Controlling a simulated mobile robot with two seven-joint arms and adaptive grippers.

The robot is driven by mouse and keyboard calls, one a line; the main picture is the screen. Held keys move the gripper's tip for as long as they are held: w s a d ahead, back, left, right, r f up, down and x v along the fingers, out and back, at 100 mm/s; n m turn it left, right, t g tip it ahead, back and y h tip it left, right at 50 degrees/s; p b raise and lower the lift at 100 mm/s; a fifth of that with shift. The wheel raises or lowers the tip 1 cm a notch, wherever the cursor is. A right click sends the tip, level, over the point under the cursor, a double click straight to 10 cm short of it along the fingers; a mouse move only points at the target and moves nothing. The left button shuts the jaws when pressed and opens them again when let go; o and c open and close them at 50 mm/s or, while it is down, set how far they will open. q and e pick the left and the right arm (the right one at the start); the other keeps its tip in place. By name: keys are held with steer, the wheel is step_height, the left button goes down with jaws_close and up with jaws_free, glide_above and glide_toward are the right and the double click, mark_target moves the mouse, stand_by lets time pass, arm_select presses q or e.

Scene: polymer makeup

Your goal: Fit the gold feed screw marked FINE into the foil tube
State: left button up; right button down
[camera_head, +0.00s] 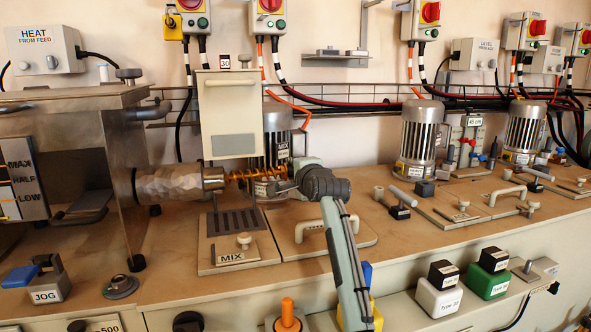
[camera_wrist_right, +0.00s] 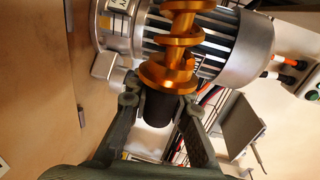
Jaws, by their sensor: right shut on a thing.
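A gold feed screw (camera_head: 256,176) lies roughly level in the head view, its left end at the mouth of the foil tube (camera_head: 170,186). I cannot tell whether that end is inside or just in front. The crinkled silver tube juts right from the metal housing and has a smooth collar. My right gripper (camera_head: 288,184) is shut on the screw's right end. In the right wrist view the gold screw (camera_wrist_right: 170,62) has a black end (camera_wrist_right: 157,108) between the fingers of my right gripper (camera_wrist_right: 160,110). No FINE marking is readable. My left gripper is not in view.
Below are a slotted plate (camera_head: 234,222) and a MIX panel (camera_head: 236,256). A handled lid (camera_head: 345,228) lies right of these. A JOG button block (camera_head: 50,288) sits front left.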

mark_target(261, 171)
steer(key=shift+s+a+r, duration=0.1)
steer(key=shift+s+a, duration=0.3)
steer(key=shift+a, duration=0.85)
steer(key=shift+s+a+f, duration=0.1)
steer(key=shift+s+a, duration=0.3)
steer(key=shift+a, duration=0.9)
steer(key=shift+s+a+r, duration=0.1)
steer(key=shift+s+a, duration=0.3)
steer(key=shift+a, duration=0.85)
steer(key=shift+s+a, duration=0.1)
steer(key=shift+a, duration=0.3)
steer(key=c, duration=1.3)
jaws_free()
steer(key=shift+s, duration=0.1)
steer(key=shift+a, duration=0.1)
steer(key=shift+f, duration=0.2)
steer(key=v, duration=1.2)
steer(key=shift+d+r, duration=0.15)
steer(key=shift+d, duration=0.05)
